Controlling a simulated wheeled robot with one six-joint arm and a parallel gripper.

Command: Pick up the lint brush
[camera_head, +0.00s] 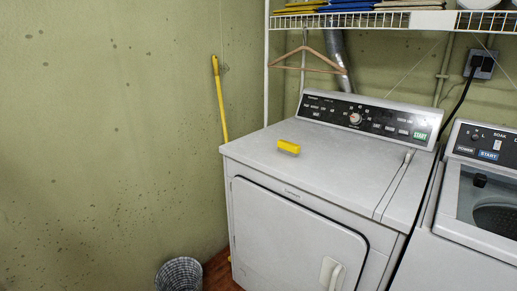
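My gripper is not in view.
A control panel (366,118) rises along the dryer's back. A washer (459,215) stands at the right. A wire shelf (365,20) with a hanger (307,62) hangs above. A yellow pole (219,97) leans at the wall; a grey basket (180,275) stands on the floor.

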